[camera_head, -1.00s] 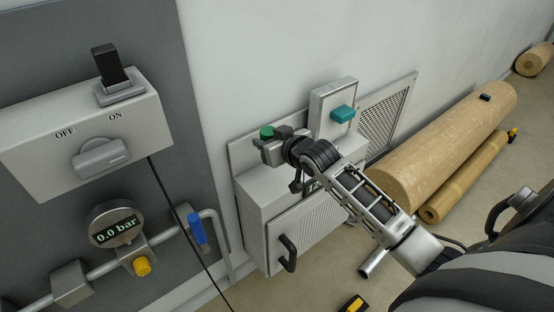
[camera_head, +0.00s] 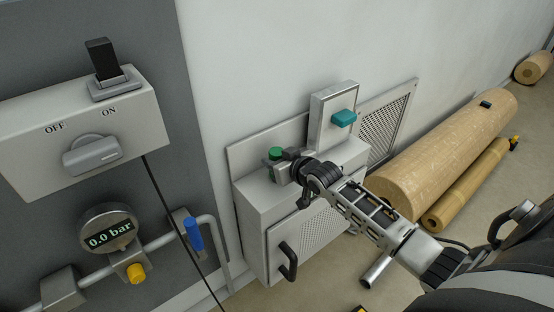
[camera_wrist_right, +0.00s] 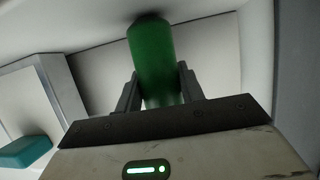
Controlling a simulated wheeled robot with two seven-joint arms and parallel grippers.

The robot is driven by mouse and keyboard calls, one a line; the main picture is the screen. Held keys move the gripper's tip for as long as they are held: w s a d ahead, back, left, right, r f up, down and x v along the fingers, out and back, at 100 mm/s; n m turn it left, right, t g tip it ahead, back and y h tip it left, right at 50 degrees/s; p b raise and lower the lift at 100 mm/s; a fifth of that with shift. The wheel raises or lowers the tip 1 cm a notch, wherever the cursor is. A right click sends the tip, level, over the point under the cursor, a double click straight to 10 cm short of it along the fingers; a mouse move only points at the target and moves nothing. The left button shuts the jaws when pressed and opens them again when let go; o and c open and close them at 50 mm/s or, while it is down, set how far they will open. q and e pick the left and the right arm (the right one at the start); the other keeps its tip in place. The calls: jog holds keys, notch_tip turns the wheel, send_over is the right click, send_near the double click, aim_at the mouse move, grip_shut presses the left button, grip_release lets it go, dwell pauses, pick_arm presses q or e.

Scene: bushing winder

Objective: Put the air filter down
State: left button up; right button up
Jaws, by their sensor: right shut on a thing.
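A green cylinder, which I take to be the air filter (camera_wrist_right: 155,55), is between the fingers of my right gripper (camera_wrist_right: 155,88) in the right wrist view. The gripper is shut on it. In the head view only the green end of the filter (camera_head: 276,153) shows past my right gripper (camera_head: 283,163). They are over the top of the grey wall cabinet (camera_head: 253,195). I cannot tell whether the filter touches the cabinet top. My left gripper is not in view.
A box with a teal button (camera_head: 343,118) rises from the cabinet's back, beside a vent grille (camera_head: 385,125). A black door handle (camera_head: 288,261) sticks out in front. Large brown rolls (camera_head: 440,155) lie at right. A gauge (camera_head: 108,232) and switch box (camera_head: 80,145) are at left.

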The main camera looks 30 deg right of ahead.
jog(key=shift+f, duration=0.2)
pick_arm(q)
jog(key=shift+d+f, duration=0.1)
pick_arm(e)
jog(key=o, duration=1.3)
jog(key=shift+r, duration=0.3)
jog(key=p+v, duration=0.4)
jog(key=v, duration=0.8)
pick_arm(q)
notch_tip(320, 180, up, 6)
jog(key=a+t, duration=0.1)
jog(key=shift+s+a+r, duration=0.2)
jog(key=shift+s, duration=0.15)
pick_arm(e)
jog(key=s+a+y, duration=0.1)
jog(key=s+a, duration=0.4)
jog(key=a, duration=0.2)
jog(key=s+a+n+g+y, duration=0.1)
jog(key=s+a, duration=0.3)
jog(key=a, duration=0.3)
jog(key=s+a+f+n+g+y, duration=0.1)
jog(key=s+a+y, duration=0.1)
jog(key=s+a, duration=0.3)
jog(key=shift+s+a, duration=0.15)
jog(key=shift+a, duration=0.55)
jog(key=shift+s+a, duration=0.2)
jog(key=shift+a, duration=0.55)
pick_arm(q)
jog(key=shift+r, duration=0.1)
